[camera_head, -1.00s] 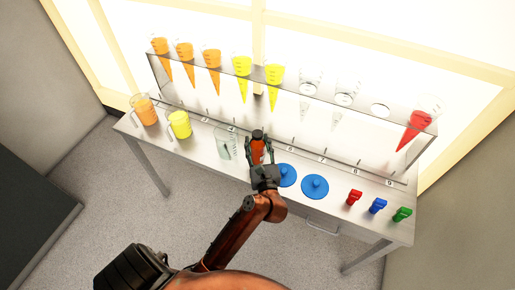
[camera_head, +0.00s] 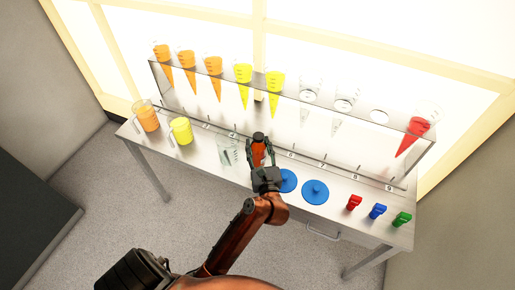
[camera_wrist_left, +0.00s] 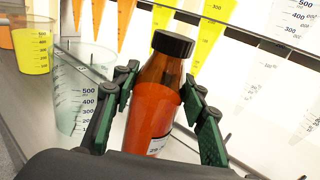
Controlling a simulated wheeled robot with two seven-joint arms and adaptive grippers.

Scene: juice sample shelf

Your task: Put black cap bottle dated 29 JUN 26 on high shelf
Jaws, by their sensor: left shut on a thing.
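My left gripper (camera_head: 259,160) is shut on an amber-red bottle (camera_head: 258,154) with a black cap, near the middle of the table. In the left wrist view the bottle (camera_wrist_left: 157,95) stands between the two green-padded fingers, slightly tilted in the picture, its black cap (camera_wrist_left: 173,43) above them. Part of a white label (camera_wrist_left: 158,145) shows low on it, with "29" seemingly readable; the rest is cut off. I cannot tell whether the bottle's base touches the table. A raised clear shelf (camera_head: 335,109) holding cones runs along the back. My right gripper is not in view.
Orange (camera_head: 146,117) and yellow (camera_head: 181,131) jugs stand at the left, with a clear jug (camera_head: 228,152) close left of the bottle. Two blue discs (camera_head: 315,191) lie right of the gripper. Red, blue and green small items (camera_head: 377,211) lie at the right.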

